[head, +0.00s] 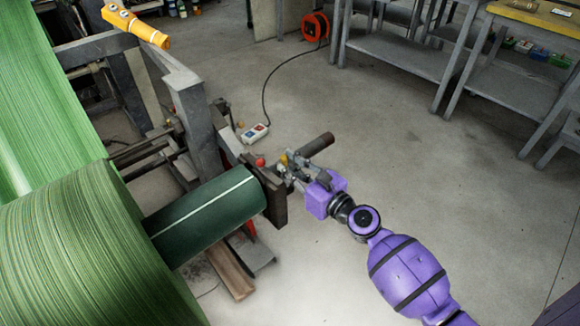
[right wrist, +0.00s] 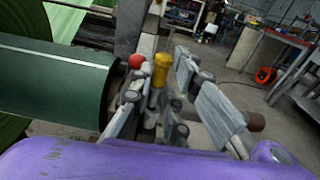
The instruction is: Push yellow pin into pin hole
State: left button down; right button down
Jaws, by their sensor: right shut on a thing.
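The yellow pin (head: 284,159) shows small beside the dark end plate (head: 275,197) of the green roll's shaft in the head view. In the right wrist view the yellow pin (right wrist: 161,68) stands roughly upright, its head above my grey fingers. My right gripper (head: 292,174) is shut on the pin, on the right side of the end plate; its fingers also show in the right wrist view (right wrist: 163,108). The pin's lower part and the pin hole are hidden by the fingers, so I cannot tell how deep the pin sits. My left gripper is not in view.
A red knob (head: 260,162) is close left of the pin. A dark green core (head: 208,215) and a brown bar end (head: 317,145) lie on either side of my gripper. An orange pendant (head: 135,23) is on the frame. Open floor (head: 430,170) lies to the right.

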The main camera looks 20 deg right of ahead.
jog(key=shift+f+b, duration=0.8)
jog(key=shift+f, duration=0.1)
jog(key=c, duration=2)
grip_release()
jog(key=o, duration=0.6)
jog(key=shift+c, duration=0.2)
